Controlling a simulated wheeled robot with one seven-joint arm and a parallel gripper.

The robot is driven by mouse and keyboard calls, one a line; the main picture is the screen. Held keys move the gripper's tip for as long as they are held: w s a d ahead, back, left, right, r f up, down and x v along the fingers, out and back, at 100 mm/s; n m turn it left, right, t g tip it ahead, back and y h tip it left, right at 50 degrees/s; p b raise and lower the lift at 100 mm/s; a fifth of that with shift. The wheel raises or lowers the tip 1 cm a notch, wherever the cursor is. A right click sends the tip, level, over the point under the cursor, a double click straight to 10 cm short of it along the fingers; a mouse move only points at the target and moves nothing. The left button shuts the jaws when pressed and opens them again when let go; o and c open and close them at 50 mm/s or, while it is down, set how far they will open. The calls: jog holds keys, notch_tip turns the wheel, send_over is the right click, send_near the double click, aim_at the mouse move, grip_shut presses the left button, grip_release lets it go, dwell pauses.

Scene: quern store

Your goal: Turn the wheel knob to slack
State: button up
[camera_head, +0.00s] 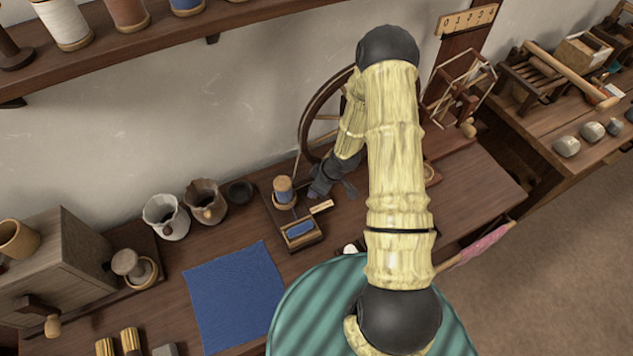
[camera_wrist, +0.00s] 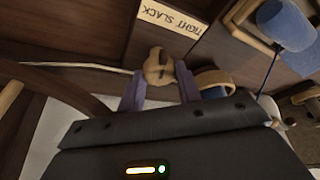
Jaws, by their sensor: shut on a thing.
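The wheel knob (camera_wrist: 158,66) is a small brown wooden knob, seen in the wrist view between the fingers of my gripper (camera_wrist: 160,82). My gripper is shut on it. In the head view my gripper (camera_head: 327,184) is at the foot of the spinning wheel (camera_head: 308,122), and the knob cannot be made out there. A pale label (camera_wrist: 168,18) marked TIGHT and SLACK lies just beyond the knob; it also shows in the head view (camera_head: 321,207). The knob's pointing direction is not clear. A pale cord runs left from near the knob in the wrist view.
A blue spool (camera_head: 283,190) stands on a wooden base left of my gripper. A yarn winder (camera_head: 460,90) stands at the right. Bare bench top (camera_head: 485,185) is at the right.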

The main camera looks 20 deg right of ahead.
jog(key=shift+d+n+g+p, duration=0.1)
jog(key=shift+n+g+p, duration=0.2)
jog(key=shift+n+p, duration=0.55)
jog(key=o, duration=1)
jog(key=shift+r, duration=0.1)
jog(key=p+v, duration=0.3)
jog(key=v, duration=1.4)
jog(key=shift+d+p, duration=0.3)
jog(key=shift+d, duration=0.1)
jog(key=shift+c, duration=0.2)
